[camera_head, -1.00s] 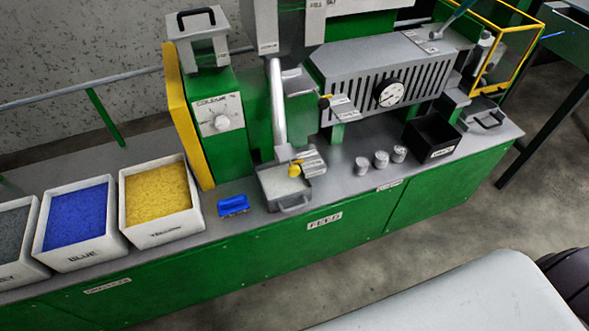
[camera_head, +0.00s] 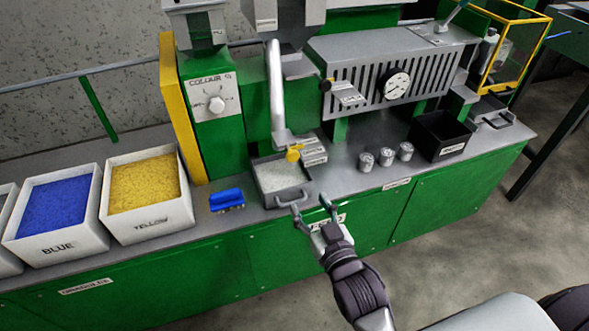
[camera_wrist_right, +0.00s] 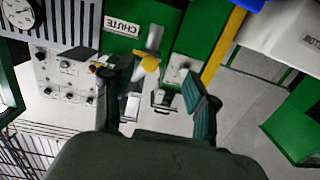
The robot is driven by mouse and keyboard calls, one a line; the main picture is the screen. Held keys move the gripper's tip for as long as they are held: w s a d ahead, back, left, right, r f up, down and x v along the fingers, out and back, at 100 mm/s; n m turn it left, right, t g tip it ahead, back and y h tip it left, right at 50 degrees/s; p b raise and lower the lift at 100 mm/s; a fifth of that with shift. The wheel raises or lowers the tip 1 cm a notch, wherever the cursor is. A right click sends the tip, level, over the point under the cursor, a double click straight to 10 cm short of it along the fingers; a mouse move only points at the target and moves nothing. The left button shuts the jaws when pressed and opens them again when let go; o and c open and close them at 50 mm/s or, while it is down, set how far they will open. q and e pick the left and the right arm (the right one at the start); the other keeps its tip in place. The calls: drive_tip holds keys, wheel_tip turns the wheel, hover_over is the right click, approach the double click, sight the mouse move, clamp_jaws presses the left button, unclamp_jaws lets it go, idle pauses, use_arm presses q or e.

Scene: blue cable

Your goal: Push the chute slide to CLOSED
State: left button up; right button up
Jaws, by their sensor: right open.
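The chute slide shows as a yellow knob (camera_head: 293,153) at the lower end of the pale chute pipe (camera_head: 277,95). Two small label plates (camera_head: 314,150) sit just right of the knob; their text is too small to read. My right gripper (camera_head: 312,205) is open and empty, in front of the bench's front edge, below and slightly right of the knob and apart from it. The right wrist view shows a yellow knob (camera_wrist_right: 149,63) between and beyond the spread fingers (camera_wrist_right: 160,90), near an upside-down CHUTE label (camera_wrist_right: 122,27). My left gripper is not in view.
A grey tray (camera_head: 283,191) of pale granules stands under the chute, its handle close to my right gripper. A blue brush-like object (camera_head: 226,199) lies left of it. Several metal cups (camera_head: 386,157) and a black bin (camera_head: 417,147) stand right. White bins of granules (camera_head: 150,237) stand left.

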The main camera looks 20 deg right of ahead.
sight(293, 157)
drive_tip(key=shift+t, duration=0.4)
drive_tip(key=w+r, duration=0.1)
drive_tip(key=w, duration=0.3)
drive_tip(key=w+r, duration=0.1)
drive_tip(key=w, duration=0.4)
drive_tip(key=w+r, duration=0.1)
drive_tip(key=w, duration=0.3)
drive_tip(key=shift+w+r, duration=0.15)
clamp_jaws()
